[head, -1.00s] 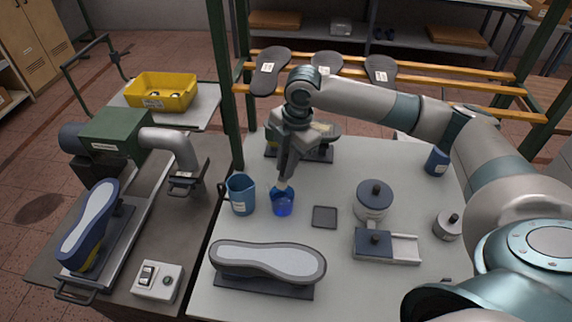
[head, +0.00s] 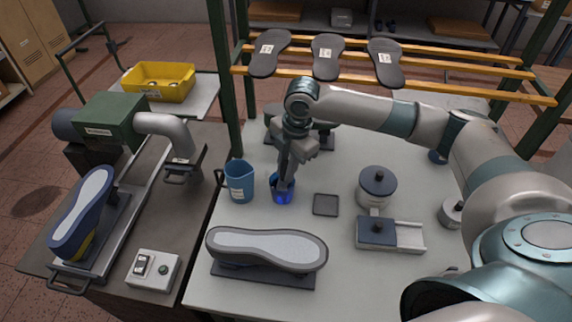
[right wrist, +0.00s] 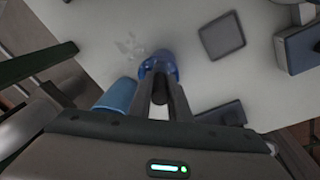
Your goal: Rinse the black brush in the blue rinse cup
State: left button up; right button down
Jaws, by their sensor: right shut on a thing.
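The blue rinse cup (head: 282,193) stands on the light table, right of a larger blue jug (head: 240,181). My right gripper (head: 284,178) points down into the rinse cup's mouth. It is shut on a dark thing, seemingly the black brush (right wrist: 160,88), whose lower end is inside the cup (right wrist: 157,62). The fingers hide most of the brush, so its bristles do not show. My left gripper is not in view.
A shoe last with a grey sole (head: 267,248) lies on a dark stand in front. A dark square pad (head: 326,205), a lidded pot (head: 377,187) and a small tray (head: 405,236) stand to the right.

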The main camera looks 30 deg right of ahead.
aim_at(286, 162)
jog(key=shift+f, duration=1)
dwell(1.7)
notch_tip(286, 162, up, 8)
jog(key=p, duration=0.8)
jog(key=shift+r+p, duration=0.2)
jog(key=shift+p, duration=0.15)
jog(key=shift+r+p, duration=0.8)
jog(key=shift+r, duration=0.2)
dwell(1.7)
jog(key=shift+r, duration=2)
